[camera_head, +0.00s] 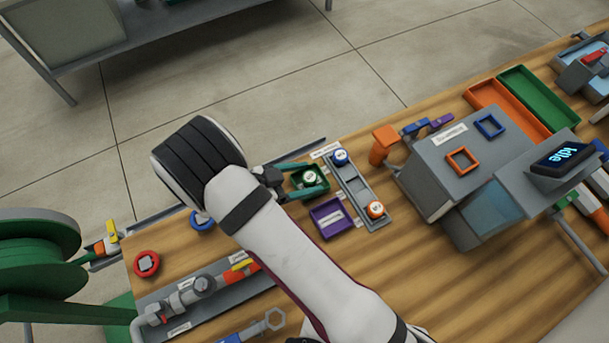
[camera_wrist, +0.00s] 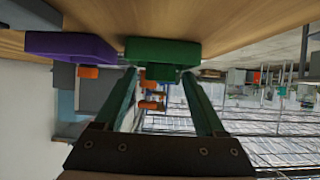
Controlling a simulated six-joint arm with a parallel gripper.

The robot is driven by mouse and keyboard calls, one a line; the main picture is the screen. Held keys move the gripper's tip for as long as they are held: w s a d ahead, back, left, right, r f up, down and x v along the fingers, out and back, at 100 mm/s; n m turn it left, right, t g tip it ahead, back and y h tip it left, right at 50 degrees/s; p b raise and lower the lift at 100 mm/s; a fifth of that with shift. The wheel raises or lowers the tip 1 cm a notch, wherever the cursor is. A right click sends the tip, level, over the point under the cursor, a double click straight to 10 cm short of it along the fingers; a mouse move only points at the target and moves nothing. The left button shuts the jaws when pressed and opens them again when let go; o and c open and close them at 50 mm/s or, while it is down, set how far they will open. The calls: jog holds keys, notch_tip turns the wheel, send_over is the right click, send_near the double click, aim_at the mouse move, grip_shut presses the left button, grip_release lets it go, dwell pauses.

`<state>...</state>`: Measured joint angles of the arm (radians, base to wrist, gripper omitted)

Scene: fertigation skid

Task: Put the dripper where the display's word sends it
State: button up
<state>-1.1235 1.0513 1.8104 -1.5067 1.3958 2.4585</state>
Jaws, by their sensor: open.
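The display (camera_head: 562,156) at the right reads "Idle". A round dripper with a green rim and pale top (camera_head: 310,177) sits in or over the small green tray (camera_head: 297,184); the exact contact is hidden. My gripper (camera_head: 319,176) is open, with one finger on each side of this dripper. A purple tray (camera_head: 331,218) lies beside the green one. In the wrist view, the green tray (camera_wrist: 162,50) shows between my fingertips (camera_wrist: 160,72), the purple tray (camera_wrist: 70,47) beside it.
A grey machine (camera_head: 455,165) with orange and blue square frames stands right of the rack. Larger orange (camera_head: 508,108) and green (camera_head: 540,95) trays lie behind it. Pipe fittings (camera_head: 203,285) and a red round part (camera_head: 146,264) lie at left.

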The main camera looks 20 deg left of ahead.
jog(key=v, duration=1.2)
jog(key=w+d+r+g+y, duration=0.1)
jog(key=d+r+g, duration=0.35)
jog(key=d, duration=0.35)
jog(key=d+r+g, duration=0.4)
jog(key=d+r, duration=0.2)
jog(key=d, duration=0.3)
jog(key=s+d+r+n+y, duration=0.3)
jog(key=s+d+r+y, duration=0.1)
jog(key=s+d+y, duration=0.3)
jog(key=s+y, duration=0.2)
jog(key=s, duration=0.2)
jog(key=shift+d, duration=0.15)
